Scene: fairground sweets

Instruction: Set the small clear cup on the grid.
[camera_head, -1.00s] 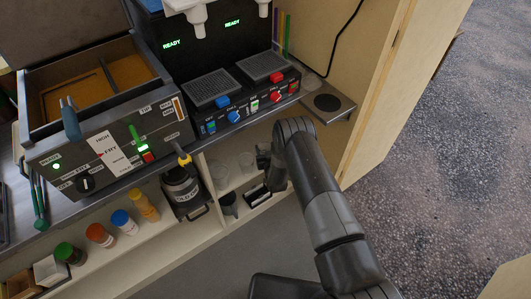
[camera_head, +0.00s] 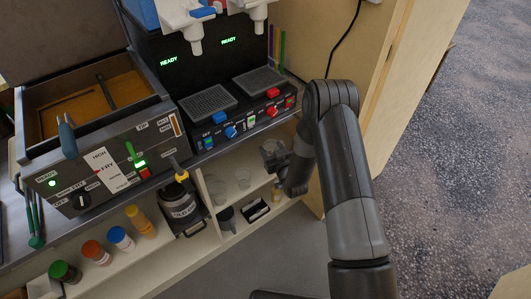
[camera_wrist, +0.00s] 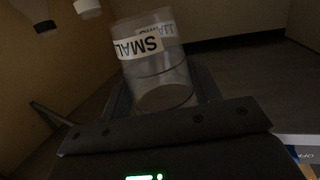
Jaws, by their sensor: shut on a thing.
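The small clear cup (camera_head: 274,150) is in my gripper (camera_head: 285,164), held in the air in front of the counter's front edge, below the right end of the dispenser. In the wrist view the cup (camera_wrist: 160,70) stands between the fingers, with a white band reading "SMAL" and the rest turned away. My gripper (camera_wrist: 163,108) is shut on it. The dispenser has two dark drip grids, a left one (camera_head: 208,102) and a right one (camera_head: 260,80). Both are bare. The cup is apart from them, lower and nearer.
White nozzles (camera_head: 195,43) hang above the grids. A fryer (camera_head: 105,150) stands to the left. Clear cups (camera_head: 217,191) and a dark jar (camera_head: 180,205) are on the shelf below. Several capped bottles (camera_head: 120,239) stand lower left. A wooden side panel (camera_head: 315,45) bounds the right.

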